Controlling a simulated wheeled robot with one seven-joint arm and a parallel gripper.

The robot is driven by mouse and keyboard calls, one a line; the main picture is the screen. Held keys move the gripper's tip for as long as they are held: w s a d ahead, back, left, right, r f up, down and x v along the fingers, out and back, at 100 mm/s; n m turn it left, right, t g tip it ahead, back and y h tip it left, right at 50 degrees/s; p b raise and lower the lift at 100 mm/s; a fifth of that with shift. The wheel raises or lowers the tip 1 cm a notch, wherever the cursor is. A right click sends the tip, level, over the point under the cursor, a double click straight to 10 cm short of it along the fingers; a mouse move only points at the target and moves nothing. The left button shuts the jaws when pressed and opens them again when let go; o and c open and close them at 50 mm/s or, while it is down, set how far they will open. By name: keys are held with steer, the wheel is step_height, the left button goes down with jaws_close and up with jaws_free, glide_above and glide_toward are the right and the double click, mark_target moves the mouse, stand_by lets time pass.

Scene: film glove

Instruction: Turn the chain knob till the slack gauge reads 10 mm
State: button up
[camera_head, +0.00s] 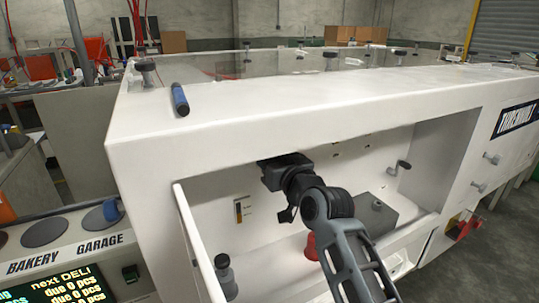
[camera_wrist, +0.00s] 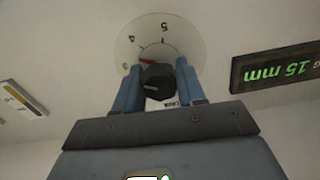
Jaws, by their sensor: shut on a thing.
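In the wrist view my gripper (camera_wrist: 159,68) has its two blue fingers on either side of a black chain knob (camera_wrist: 157,84) and is shut on it. A pale round dial (camera_wrist: 165,24) with numbers, upside down here, lies behind the knob. A small red mark shows on the dial just above the knob. The slack gauge (camera_wrist: 277,70) at the right is a dark display with green figures reading 15 mm. In the head view my gripper (camera_head: 285,172) is inside the white machine's open recess. The knob and gauge are hidden there.
The white machine (camera_head: 300,105) has a top edge above the recess and a raised panel (camera_head: 200,240) at its left. A grey box (camera_head: 368,213), a crank handle (camera_head: 399,167) and a red thing (camera_head: 311,246) are near my arm. A blue-black cylinder (camera_head: 180,99) lies on top.

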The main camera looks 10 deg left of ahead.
steer(key=m+p, duration=0.1)
steer(key=m, duration=0.4)
steer(key=shift+m, duration=0.3)
steer(key=shift+m+p, duration=0.85)
steer(key=shift+m, duration=1.15)
steer(key=shift+d, duration=0.1)
steer(key=o, duration=1.1)
steer(key=shift+c, duration=0.2)
steer(key=v, duration=0.7)
steer(key=shift+s+d, duration=0.2)
steer(key=shift+s, duration=0.15)
